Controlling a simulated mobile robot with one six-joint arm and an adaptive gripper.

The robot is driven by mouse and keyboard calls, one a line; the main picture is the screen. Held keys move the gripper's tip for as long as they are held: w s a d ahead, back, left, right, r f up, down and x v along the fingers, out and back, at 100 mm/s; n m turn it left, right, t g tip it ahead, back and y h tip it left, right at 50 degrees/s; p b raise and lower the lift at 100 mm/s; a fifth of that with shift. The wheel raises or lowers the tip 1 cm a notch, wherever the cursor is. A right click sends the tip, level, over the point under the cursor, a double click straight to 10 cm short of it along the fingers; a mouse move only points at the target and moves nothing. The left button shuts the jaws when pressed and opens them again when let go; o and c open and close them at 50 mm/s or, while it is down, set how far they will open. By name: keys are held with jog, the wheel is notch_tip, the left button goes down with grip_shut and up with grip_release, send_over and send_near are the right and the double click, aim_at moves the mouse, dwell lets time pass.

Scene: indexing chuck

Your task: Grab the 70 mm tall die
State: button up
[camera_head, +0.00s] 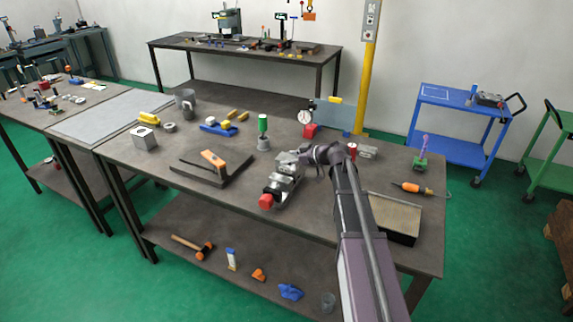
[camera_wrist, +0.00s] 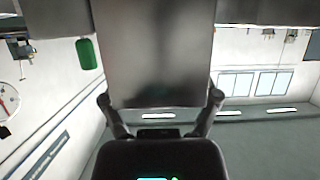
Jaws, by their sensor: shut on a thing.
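A plain grey metal block (camera_wrist: 152,50), taken to be the die, fills the upper middle of the wrist view. My gripper (camera_wrist: 160,98) has one finger on each side of its near end and is shut on it. I cannot read its height. In the head view my gripper (camera_head: 300,157) is over the middle of the workbench, just behind a grey metal fixture (camera_head: 284,182) with a red end. The block is hard to tell apart from the fixture there, so I cannot tell whether they touch.
The workbench (camera_head: 330,190) holds an angle plate (camera_head: 205,170) with an orange piece at left, a green-handled tool (camera_head: 263,128) behind, a dial gauge (camera_head: 305,115), and a shallow tray (camera_head: 395,220) and orange screwdriver (camera_head: 410,188) at right. Bare bench lies at the front left.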

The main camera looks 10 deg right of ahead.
aim_at(289, 158)
jog(key=shift+w+r, duration=0.15)
jog(key=shift+r, duration=0.15)
notch_tip(289, 158, up, 9)
jog(key=p, duration=1)
jog(key=shift+r, duration=0.2)
dwell(0.8)
